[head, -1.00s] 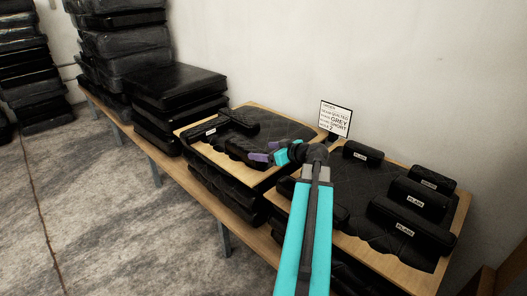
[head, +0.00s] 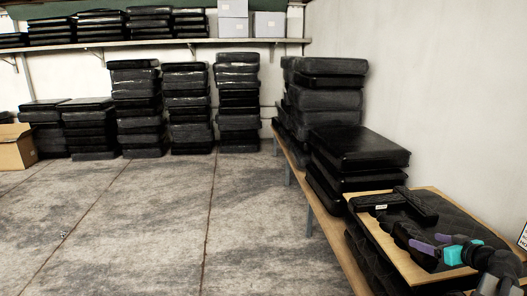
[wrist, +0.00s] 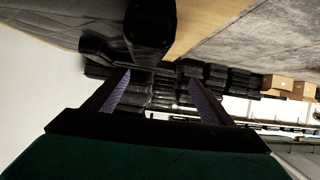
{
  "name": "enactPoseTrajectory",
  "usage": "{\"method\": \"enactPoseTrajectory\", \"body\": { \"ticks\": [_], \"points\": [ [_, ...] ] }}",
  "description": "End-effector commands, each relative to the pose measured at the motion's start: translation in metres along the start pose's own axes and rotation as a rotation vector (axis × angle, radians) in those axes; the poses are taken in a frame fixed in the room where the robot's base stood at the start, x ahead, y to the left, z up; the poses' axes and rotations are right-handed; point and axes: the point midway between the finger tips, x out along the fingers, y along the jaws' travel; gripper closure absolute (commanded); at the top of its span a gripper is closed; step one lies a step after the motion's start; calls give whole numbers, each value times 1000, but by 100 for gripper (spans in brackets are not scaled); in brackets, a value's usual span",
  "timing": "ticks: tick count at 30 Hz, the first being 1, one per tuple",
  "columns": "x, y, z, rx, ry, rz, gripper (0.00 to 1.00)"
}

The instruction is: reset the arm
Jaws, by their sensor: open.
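My gripper (head: 431,243) is at the lower right of the head view, with purple fingertips on a teal body. Its fingers are apart with nothing between them. It is above or beside the quilted black pad (head: 462,232) on a wooden board (head: 389,246); the exact gap cannot be told. In the wrist view the two open fingers (wrist: 160,92) frame distant black stacks. My arm runs off the lower right corner of the head view.
A black padded bar (head: 412,205) and a labelled one (head: 377,206) lie on the board. Tall stacks of black cushions (head: 325,92) stand behind it along the wall. More stacks (head: 238,100) line the back under a shelf (head: 180,42). The concrete floor (head: 150,220) is clear.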

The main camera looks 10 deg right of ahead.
Motion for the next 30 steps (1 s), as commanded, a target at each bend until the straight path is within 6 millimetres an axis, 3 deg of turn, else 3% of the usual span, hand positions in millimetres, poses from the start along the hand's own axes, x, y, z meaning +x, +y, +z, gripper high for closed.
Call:
{"method": "enactPoseTrajectory", "body": {
  "ticks": [1,3,14,21,30],
  "points": [
    [4,-10,-16,-12,-19,-23,24],
    [16,-27,-20,-17,-55,-57,24],
    [81,-125,26,48,-281,-204,24],
    [115,-198,93,120,-456,-273,24],
    [135,-289,187,197,-691,-321,24]
  ]
}}
